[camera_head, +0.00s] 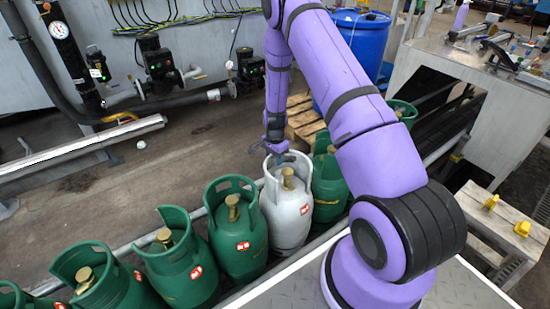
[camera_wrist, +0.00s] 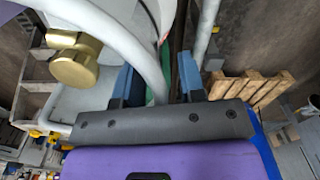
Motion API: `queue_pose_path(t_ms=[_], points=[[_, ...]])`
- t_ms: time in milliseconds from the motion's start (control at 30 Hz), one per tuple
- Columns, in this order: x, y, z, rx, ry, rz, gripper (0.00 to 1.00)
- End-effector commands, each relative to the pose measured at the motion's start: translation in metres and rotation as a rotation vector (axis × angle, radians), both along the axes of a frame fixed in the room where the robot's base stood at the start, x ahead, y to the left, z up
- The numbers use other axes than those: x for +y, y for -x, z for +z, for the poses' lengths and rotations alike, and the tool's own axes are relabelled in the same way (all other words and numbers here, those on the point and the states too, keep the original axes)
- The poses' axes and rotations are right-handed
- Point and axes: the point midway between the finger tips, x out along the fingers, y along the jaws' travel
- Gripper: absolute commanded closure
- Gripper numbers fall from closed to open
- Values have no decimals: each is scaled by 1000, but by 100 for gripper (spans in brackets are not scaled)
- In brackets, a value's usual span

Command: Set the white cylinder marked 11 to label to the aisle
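The white cylinder (camera_head: 287,222) stands upright in a row between green cylinders, with a brass valve (camera_head: 288,178) inside its collar and a small red label whose number I cannot read. My gripper (camera_head: 279,152) is at the top of its collar, on the far side. In the wrist view my gripper (camera_wrist: 157,82) has its two blue fingers spread apart. The white collar rim (camera_wrist: 143,55) passes between them, with a visible gap to the right finger. The brass valve shows large at the left (camera_wrist: 76,60). The fingertips are partly hidden in the head view.
Green cylinders stand close on both sides, one at the left (camera_head: 238,238) and one at the right (camera_head: 328,187), partly behind my arm. A wooden pallet (camera_head: 303,118) and a blue barrel (camera_head: 362,38) are behind. Open floor (camera_head: 185,150) lies beyond the row, before the pipes.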

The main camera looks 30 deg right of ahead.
Motion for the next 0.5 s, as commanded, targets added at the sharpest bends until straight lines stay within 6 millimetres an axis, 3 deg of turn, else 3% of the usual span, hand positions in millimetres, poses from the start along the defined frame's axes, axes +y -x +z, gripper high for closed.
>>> queue_pose_path(t_ms=[100,267,500], points=[[0,0,0,0,0,0,66],[0,0,0,0,0,0,100],[0,-1,1,-1,1,-2,100]])
